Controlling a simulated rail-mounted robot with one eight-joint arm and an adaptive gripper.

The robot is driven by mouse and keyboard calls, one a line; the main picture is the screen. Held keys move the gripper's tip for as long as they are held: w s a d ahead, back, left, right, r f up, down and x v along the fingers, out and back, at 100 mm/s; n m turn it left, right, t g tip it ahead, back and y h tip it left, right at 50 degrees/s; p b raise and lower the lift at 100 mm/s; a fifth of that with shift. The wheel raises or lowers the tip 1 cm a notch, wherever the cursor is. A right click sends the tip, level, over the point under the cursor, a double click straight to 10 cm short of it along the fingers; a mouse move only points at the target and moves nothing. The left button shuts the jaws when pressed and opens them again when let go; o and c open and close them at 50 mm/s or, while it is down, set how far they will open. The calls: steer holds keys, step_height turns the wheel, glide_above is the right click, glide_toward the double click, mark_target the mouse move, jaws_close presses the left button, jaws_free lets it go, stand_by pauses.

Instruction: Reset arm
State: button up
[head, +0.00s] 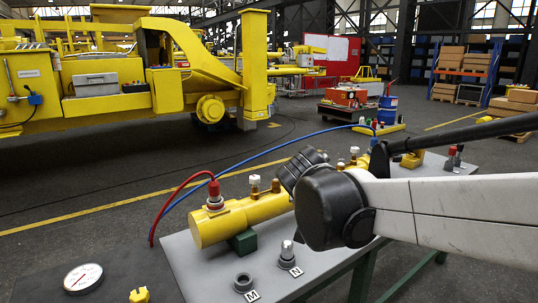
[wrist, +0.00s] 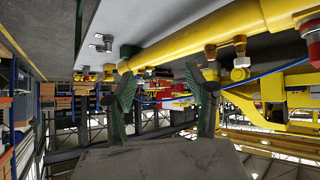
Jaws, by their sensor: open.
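My gripper (wrist: 159,74) is open in the wrist view, its two dark green-black fingers spread with nothing between them. That view is upside down. A yellow cylinder (wrist: 190,47) shows beyond the fingertips in the wrist view; I cannot tell the exact gap. In the head view my white and black arm reaches in from the right over the table, and the gripper's fingers cannot be made out.
Two small fittings marked M (head: 243,282) and N (head: 287,255) stand on the table's near side. A round gauge (head: 83,278) lies on a dark surface at lower left. A large yellow machine (head: 110,85) fills the back left. Open floor lies between.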

steer(key=s+d+f+g+y, duration=0.1)
steer(key=s+d+f, duration=0.1)
steer(key=s, duration=0.6)
steer(key=s+d+f+n+g+y, duration=0.1)
steer(key=s+d+f, duration=0.2)
steer(key=s, duration=0.6)
steer(key=s+d+f, duration=0.3)
steer(key=s+d, duration=0.1)
steer(key=s, duration=0.4)
steer(key=shift+s+f+n+g+y, duration=0.2)
steer(key=shift+f+n+g+y, duration=0.05)
steer(key=shift+n+g+y, duration=0.15)
steer(key=shift+d, duration=0.1)
